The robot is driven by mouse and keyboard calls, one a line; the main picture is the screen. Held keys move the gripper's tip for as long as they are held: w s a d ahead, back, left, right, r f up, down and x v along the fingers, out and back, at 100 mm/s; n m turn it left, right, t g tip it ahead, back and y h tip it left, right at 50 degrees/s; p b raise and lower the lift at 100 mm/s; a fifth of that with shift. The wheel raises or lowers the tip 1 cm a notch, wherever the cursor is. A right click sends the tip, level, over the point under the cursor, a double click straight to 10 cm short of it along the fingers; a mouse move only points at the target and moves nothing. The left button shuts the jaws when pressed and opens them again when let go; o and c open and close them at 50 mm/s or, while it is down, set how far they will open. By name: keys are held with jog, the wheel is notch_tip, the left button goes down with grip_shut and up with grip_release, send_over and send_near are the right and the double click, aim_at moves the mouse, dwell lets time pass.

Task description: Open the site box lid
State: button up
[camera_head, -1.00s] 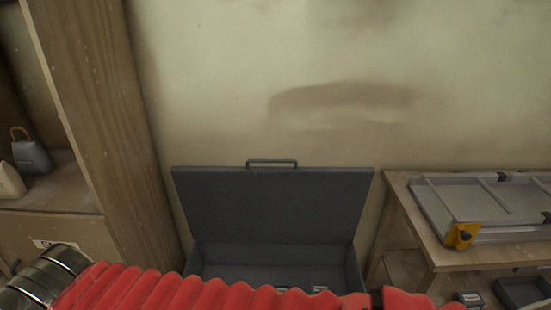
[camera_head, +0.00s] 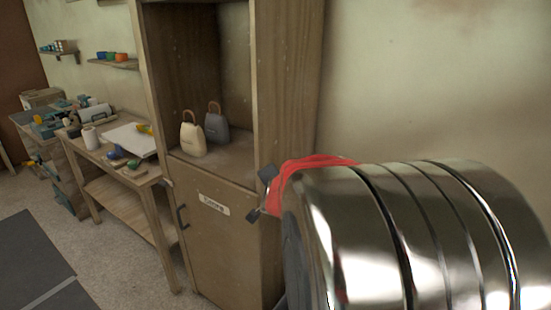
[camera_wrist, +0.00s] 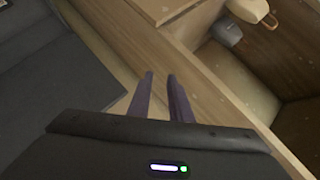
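The site box (camera_wrist: 70,80) shows only in part in the wrist view, as dark grey panels along the left side. In the earlier head view its lid with a bar handle stands raised against the wall, and the inside shows. The box is out of the head view now. My gripper (camera_wrist: 160,80) shows in the wrist view with its two dark fingers a little apart and nothing between them. The fingers point towards a wooden post (camera_wrist: 175,65) beside the box.
A wooden cupboard (camera_head: 225,255) holds a cream bag-shaped object (camera_head: 193,135) and a grey one (camera_head: 216,125) on its open shelf. A workbench (camera_head: 130,175) with tools stands left of it. My metal arm fills the right. Floor (camera_head: 115,255) is clear in front.

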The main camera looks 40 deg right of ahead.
jog(key=s+d+f+m+g+h, duration=0.1)
jog(key=s+d+m+h, duration=0.15)
jog(key=d, duration=0.45)
jog(key=s+d+f+m+g+h, duration=0.1)
jog(key=s+d+f+m+h, duration=0.1)
jog(key=s+d+m, duration=0.35)
jog(key=s+d+f+m+g+h, duration=0.2)
jog(key=s+d+m+g, duration=0.3)
jog(key=s+d, duration=0.4)
jog(key=s+d+f+m+g+h, duration=0.2)
jog(key=s+d+m+g, duration=0.3)
jog(key=s+d, duration=0.4)
jog(key=s+f, duration=0.1)
jog(key=s, duration=0.3)
jog(key=shift+f+g+h, duration=0.15)
jog(key=shift+g+h, duration=0.15)
jog(key=shift+h, duration=0.05)
jog(key=shift+d, duration=0.2)
jog(key=s+d, duration=0.2)
jog(key=d, duration=1.1)
jog(key=shift+s+d+f, duration=0.2)
jog(key=shift+f, duration=0.15)
grip_shut()
